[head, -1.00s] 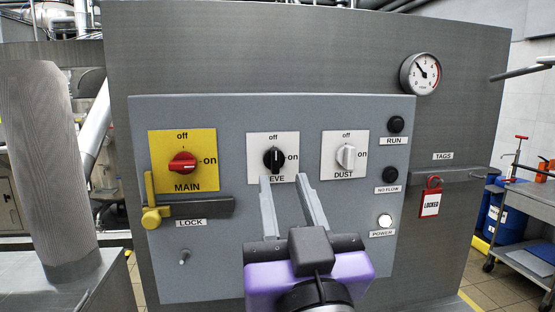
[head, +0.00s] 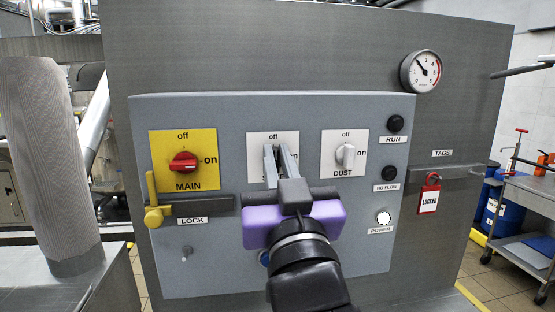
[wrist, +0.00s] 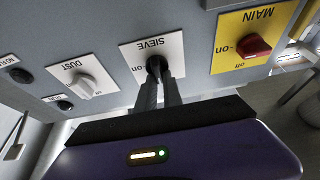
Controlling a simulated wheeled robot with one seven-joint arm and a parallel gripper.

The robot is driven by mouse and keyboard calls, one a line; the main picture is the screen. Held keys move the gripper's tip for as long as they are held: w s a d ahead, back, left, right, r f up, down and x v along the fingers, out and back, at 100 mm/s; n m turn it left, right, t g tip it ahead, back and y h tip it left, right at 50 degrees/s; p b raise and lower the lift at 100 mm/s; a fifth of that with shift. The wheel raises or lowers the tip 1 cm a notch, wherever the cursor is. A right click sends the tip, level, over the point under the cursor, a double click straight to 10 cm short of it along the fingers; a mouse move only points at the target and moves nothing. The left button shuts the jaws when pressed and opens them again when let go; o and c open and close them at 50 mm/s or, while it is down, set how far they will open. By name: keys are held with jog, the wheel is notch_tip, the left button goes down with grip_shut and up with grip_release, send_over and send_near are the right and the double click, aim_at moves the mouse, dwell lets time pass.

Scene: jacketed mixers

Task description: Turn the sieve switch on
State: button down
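The sieve switch is a black knob on a white plate (head: 258,142), between the yellow main plate and the dust plate. In the head view the fingers cover the knob. In the wrist view, where the panel appears upside down, the black knob (wrist: 155,64) shows between the fingertips. My gripper (head: 276,152) reaches the panel from below, its two grey fingers close together around the knob. It also shows in the wrist view (wrist: 159,78), shut on the knob. Which way the knob points is hard to tell. The "on" mark (wrist: 138,67) is visible there.
The red main switch (head: 184,162) is left of the sieve plate, above a yellow-handled lock bar (head: 205,205). The white dust switch (head: 346,155) is close on the right. The power lamp (head: 384,217) is lit white; the run lamp (head: 396,123) and no-flow lamp (head: 389,173) are dark.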

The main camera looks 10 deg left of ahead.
jog(key=shift+m, duration=0.3)
jog(key=m+h+b, duration=0.1)
jog(key=m+b, duration=0.1)
jog(key=m, duration=0.1)
jog(key=m+h+b, duration=0.2)
jog(key=m, duration=0.1)
jog(key=shift+f, duration=0.2)
jog(key=shift+w+d+f+m+g+h+b, duration=0.1)
jog(key=shift+m+g+h+b, duration=0.7)
jog(key=shift+m, duration=1.85)
jog(key=shift+s+d+f+m+g+h+b, duration=0.15)
jog(key=shift+m+g+h+b, duration=0.25)
jog(key=shift+m+h+b, duration=1.5)
jog(key=shift+w+d+r+m+g+y+b, duration=0.15)
jog(key=shift+m+g+b, duration=0.45)
jog(key=shift+m, duration=2.75)
jog(key=shift+f, duration=0.15)
jog(key=c, duration=1.5)
grip_release()
